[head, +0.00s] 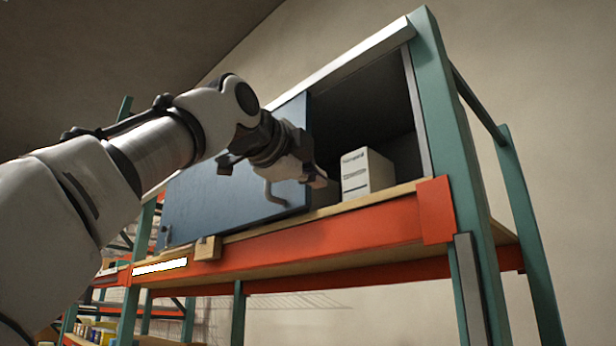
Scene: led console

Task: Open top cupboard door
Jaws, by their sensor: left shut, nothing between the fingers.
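The top cupboard's blue sliding or hinged door (220,205) covers the left part of the cupboard; I cannot tell which kind it is. A bent grey handle (274,194) shows near its right end. The right part of the cupboard (365,105) is uncovered and dark inside. My left gripper (318,181) is in front of the door's right edge, shut and empty, with its fingers towards the opening. I cannot tell whether it touches the door or the handle. My right gripper is out of view.
A white box (366,173) stands inside the opening on the shelf. An orange beam (330,235) runs below the cupboard, with a small wooden block (207,248) at the shelf edge. A green post (455,140) bounds the right side.

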